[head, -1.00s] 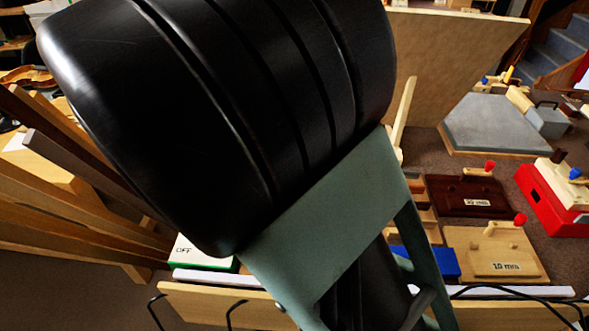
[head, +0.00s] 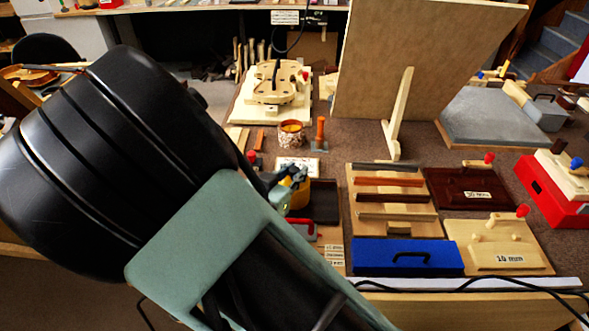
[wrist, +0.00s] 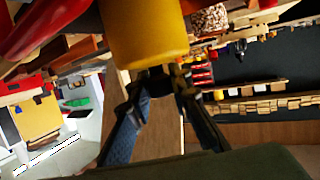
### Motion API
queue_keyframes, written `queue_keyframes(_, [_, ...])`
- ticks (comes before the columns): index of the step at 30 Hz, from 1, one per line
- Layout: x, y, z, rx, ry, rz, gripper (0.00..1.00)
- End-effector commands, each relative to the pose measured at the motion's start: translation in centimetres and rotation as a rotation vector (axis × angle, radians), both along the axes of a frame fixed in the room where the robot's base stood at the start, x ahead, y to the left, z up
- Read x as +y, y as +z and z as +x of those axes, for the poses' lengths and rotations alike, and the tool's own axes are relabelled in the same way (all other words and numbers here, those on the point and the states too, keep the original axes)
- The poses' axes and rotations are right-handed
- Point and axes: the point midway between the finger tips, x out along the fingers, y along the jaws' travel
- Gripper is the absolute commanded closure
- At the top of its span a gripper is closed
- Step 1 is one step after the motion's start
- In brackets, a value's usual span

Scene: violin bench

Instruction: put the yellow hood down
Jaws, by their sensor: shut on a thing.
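The yellow hood (head: 299,197) shows in the head view just past the end of my arm, partly hidden by my gripper (head: 290,178). In the wrist view the hood (wrist: 146,32) is a smooth yellow cylinder at the top, and my gripper's fingers (wrist: 165,77) are closed at its lower edge as pictured. My gripper is shut on the hood. Whether the hood touches the bench or hangs just above it, I cannot tell.
A dark tray (head: 325,203) lies right beside the hood. A speckled pot (head: 291,136) and a violin body on a board (head: 272,99) stand behind. A rack of wooden bars (head: 377,182) and a blue box (head: 408,257) are to the right. A tall wooden panel (head: 425,60) stands behind them.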

Motion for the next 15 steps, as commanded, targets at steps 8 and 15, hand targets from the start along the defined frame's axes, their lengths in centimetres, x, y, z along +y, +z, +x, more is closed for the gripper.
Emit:
queue_keyframes(8, [0.01, -0.22, 0.0, 0.0, 0.0, 0.0, 0.71])
queue_keyframes(15, [0.0, -0.21, 0.0, 0.0, 0.0, -0.001, 0.64])
